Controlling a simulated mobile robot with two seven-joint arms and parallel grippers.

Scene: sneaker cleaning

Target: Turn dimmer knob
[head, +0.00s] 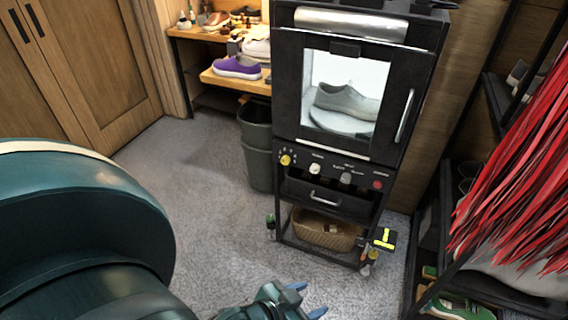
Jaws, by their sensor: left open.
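A black cabinet machine (288,75) stands at centre right with a row of controls on its panel. These are a yellow knob (286,160), a pale knob (315,169), a grey knob (346,179) and a red button or knob (377,185). Their labels are too small to read, so I cannot tell which one is the dimmer. My left gripper (307,299) is at the bottom edge, open and empty, with blue fingertips. It is in front of and below the panel, apart from all the knobs. My right gripper is out of view.
A lit window shows a grey sneaker (345,103) inside the machine. Below are a drawer handle (325,199) and a wicker basket (325,232). A grey bin (258,150) stands left of it. Red strands (520,165) hang at right. Carpet (205,190) is clear at left.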

